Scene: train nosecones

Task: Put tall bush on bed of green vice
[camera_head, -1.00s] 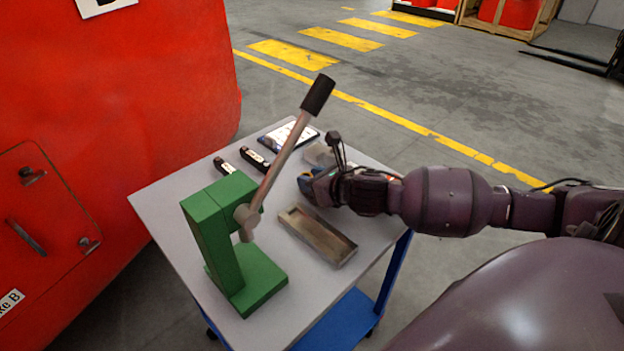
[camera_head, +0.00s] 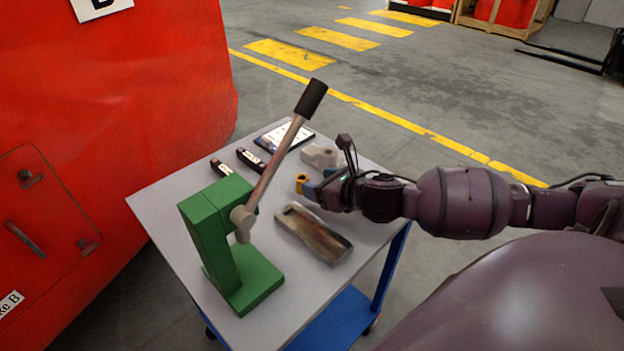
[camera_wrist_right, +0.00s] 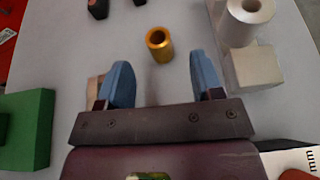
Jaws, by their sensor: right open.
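A small gold hollow cylinder, the tall bush (camera_head: 301,183), stands upright on the grey table. It also shows in the right wrist view (camera_wrist_right: 159,44), just beyond and between my blue fingertips. My right gripper (camera_head: 314,188) is open and empty, low over the table, just right of the bush; the wrist view shows its two fingers (camera_wrist_right: 160,75) spread apart. The green vice (camera_head: 220,240), with a long lever and black handle, stands at the table's near left; its flat green bed (camera_head: 258,281) looks bare. My left gripper is out of view.
A metal tray (camera_head: 312,236) lies between the vice and my right arm. A pale grey block part (camera_head: 320,155) stands behind the gripper. Two dark small items (camera_head: 250,159) and a tablet (camera_head: 284,135) lie at the back. The vice's lever leans up over the table.

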